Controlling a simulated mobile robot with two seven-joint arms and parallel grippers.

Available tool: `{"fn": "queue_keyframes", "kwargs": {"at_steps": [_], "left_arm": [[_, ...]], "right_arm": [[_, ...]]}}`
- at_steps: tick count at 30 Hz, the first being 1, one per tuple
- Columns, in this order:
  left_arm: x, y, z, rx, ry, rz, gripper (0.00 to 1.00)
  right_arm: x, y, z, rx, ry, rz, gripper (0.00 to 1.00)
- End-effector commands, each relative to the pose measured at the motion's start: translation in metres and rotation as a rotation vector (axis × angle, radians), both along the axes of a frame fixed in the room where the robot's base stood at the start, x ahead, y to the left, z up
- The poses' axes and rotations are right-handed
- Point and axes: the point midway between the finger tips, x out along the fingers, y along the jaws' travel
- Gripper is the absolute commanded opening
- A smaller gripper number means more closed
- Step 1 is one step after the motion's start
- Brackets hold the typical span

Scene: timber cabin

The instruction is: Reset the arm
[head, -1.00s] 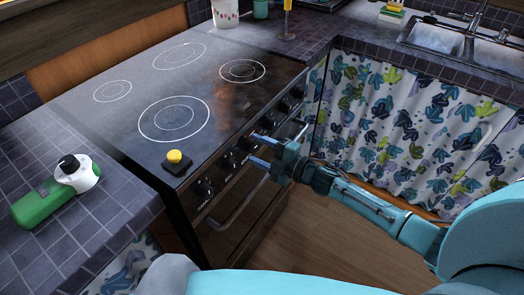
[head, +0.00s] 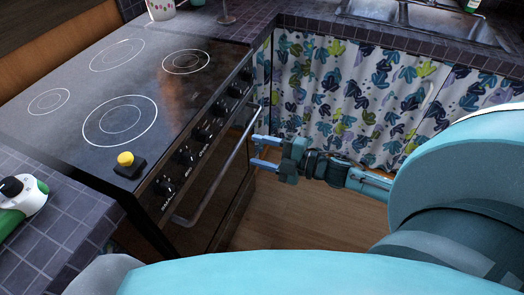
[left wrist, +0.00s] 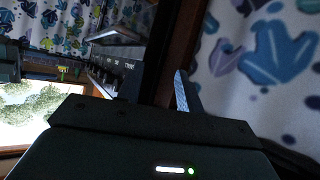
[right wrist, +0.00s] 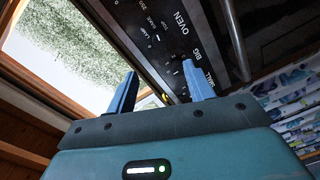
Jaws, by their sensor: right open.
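My right arm comes in from the right in the head view. Its gripper (head: 253,150) is open and empty, with two blue fingers apart. It is in front of the stove (head: 160,88), near the upper end of the metal oven handle (head: 218,170). In the right wrist view the open fingers (right wrist: 160,68) point toward the labelled control panel (right wrist: 165,35), and the handle bar (right wrist: 236,40) passes to the right of them. My left gripper does not show in the head view. In the left wrist view its fingers (left wrist: 155,75) are apart with nothing between them.
A black block with a yellow button (head: 125,160) sits on the stove's near corner. A green and white item (head: 22,200) lies on the tiled counter at left. A patterned curtain (head: 345,85) hangs under the sink counter. Wood floor (head: 285,215) is clear.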

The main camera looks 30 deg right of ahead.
Motion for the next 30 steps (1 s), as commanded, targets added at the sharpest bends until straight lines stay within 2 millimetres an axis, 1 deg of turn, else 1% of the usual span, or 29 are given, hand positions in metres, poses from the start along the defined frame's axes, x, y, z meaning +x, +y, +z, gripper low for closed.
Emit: {"fn": "queue_keyframes", "kwargs": {"at_steps": [13,16,17,20,23,24,27,30], "left_arm": [[0.0,0.001,0.0,0.003,0.0,-0.002,0.36],[0.0,0.001,0.005,0.005,0.0,-0.003,0.36],[-0.001,0.001,0.008,0.006,0.001,-0.002,0.36],[-0.001,0.003,0.017,0.015,0.007,-0.001,0.36],[-0.003,0.008,0.02,0.035,0.026,0.006,0.36],[-0.005,0.011,0.019,0.043,0.035,0.009,0.36],[-0.007,0.014,0.018,0.055,0.056,0.019,0.36],[-0.008,0.015,0.017,0.058,0.068,0.025,0.36]], "right_arm": [[0.0,0.001,0.0,0.003,0.003,-0.002,0.53],[-0.007,0.011,-0.003,0.062,0.054,-0.042,0.53],[-0.011,0.017,-0.004,0.097,0.087,-0.067,0.53],[-0.033,0.041,-0.012,0.272,0.262,-0.202,0.53],[-0.065,0.063,-0.022,0.472,0.49,-0.37,0.53],[-0.079,0.071,-0.026,0.547,0.581,-0.434,0.53],[-0.111,0.087,-0.033,0.7,0.783,-0.573,0.53],[-0.134,0.098,-0.036,0.799,0.922,-0.664,0.53]]}}
